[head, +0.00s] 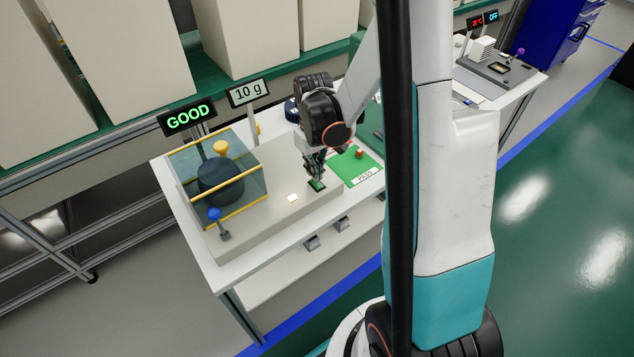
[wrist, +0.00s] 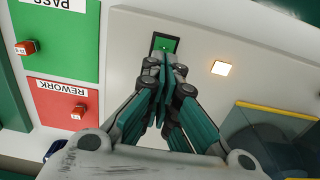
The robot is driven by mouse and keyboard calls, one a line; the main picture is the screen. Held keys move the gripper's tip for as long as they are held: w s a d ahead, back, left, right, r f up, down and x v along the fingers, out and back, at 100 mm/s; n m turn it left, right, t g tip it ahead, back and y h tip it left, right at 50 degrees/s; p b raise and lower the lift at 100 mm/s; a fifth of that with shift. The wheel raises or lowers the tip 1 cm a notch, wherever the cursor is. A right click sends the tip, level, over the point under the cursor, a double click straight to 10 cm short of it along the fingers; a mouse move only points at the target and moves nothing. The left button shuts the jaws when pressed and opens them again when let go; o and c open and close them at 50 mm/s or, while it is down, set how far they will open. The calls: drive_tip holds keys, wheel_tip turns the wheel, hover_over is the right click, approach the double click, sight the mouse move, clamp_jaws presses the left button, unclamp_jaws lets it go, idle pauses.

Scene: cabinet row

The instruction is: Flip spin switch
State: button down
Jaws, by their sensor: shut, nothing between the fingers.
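A small green switch in a dark frame (head: 318,186) sits on the top of the beige machine base (head: 285,225), right of its glass chamber. In the wrist view the switch (wrist: 164,43) lies just beyond my fingertips. My gripper (head: 315,178) points down over it, shut and empty; its closed fingers (wrist: 165,65) also show in the wrist view. The tips overlap the switch's near edge in the picture; I cannot tell whether they touch it. Part of the switch is hidden by the fingers. I cannot read any label on it.
A lit white square (head: 292,197) is left of the switch. The glass chamber (head: 218,180) with a dark round body, and a blue-knobbed lever (head: 217,220), stand farther left. Signs read "GOOD" (head: 187,118) and "10 g" (head: 248,92). Green PASS (wrist: 62,45) and red REWORK (wrist: 60,100) pads hold small red blocks.

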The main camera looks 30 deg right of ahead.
drive_tip(key=shift+f+b, duration=0.9)
drive_tip(key=shift+f, duration=0.15)
idle(0.8)
drive_tip(key=shift+r, duration=0.15)
drive_tip(key=shift+r+p, duration=2.45)
drive_tip(key=shift+r, duration=0.95)
